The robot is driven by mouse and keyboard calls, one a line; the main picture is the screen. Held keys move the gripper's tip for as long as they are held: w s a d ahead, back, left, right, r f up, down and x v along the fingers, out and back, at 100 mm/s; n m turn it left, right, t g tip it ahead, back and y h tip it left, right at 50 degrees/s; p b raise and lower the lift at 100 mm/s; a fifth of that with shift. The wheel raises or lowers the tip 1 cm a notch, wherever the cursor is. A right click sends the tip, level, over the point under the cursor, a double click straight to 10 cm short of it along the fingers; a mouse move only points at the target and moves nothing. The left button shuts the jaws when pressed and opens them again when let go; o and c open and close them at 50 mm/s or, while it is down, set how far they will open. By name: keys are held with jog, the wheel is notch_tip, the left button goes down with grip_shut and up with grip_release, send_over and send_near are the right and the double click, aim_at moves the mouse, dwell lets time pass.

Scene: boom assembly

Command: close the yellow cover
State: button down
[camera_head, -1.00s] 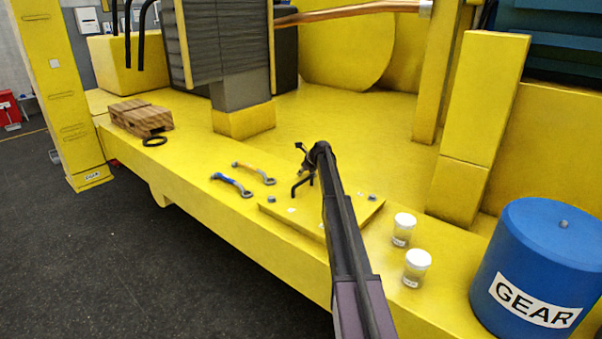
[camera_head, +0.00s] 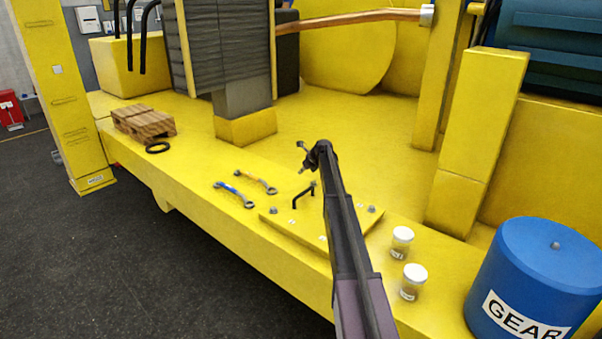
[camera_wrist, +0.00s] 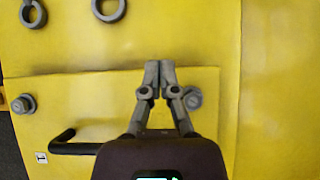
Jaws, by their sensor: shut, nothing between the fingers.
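The yellow cover (camera_head: 290,228) is a flat plate lying on the yellow deck, with a black bar handle (camera_head: 303,196) and grey bolts near its corners. In the wrist view the cover (camera_wrist: 90,105) fills the lower middle, with the handle (camera_wrist: 72,146) at lower left. My gripper (camera_head: 304,158) is above the far part of the cover, apart from the handle. In the wrist view my gripper (camera_wrist: 159,68) has its fingertips together and empty, over the cover's edge and beside a bolt (camera_wrist: 193,99). My arm hides part of the cover.
Two wrenches (camera_head: 235,194) (camera_head: 256,181) lie left of the cover. Two lidded jars (camera_head: 402,242) (camera_head: 413,281) and a blue GEAR drum (camera_head: 537,275) stand to the right. The deck behind the cover is clear.

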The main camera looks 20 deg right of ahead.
notch_tip(320, 180, up, 8)
jog(key=p, duration=0.7)
dwell(0.7)
jog(key=s+a+f+n+g+h+b, duration=0.15)
jog(key=s+a+f+n, duration=0.25)
jog(key=s+a+n, duration=0.65)
jog(key=s+a+f+n+g+y+b, duration=0.1)
jog(key=s+a+f+n+g+b, duration=0.35)
jog(key=s+a, duration=1)
jog(key=s+a+f+n+h, duration=0.1)
jog(key=s+n, duration=0.6)
jog(key=s, duration=0.8)
jog(key=s+a+f+n+h+b, duration=0.1)
jog(key=s+n, duration=0.7)
jog(key=s, duration=0.8)
jog(key=a+f+h, duration=0.1)
jog(key=a, duration=0.1)
jog(key=shift+s+a+g, duration=0.15)
jog(key=shift+a+g, duration=0.2)
jog(key=shift+g, duration=0.05)
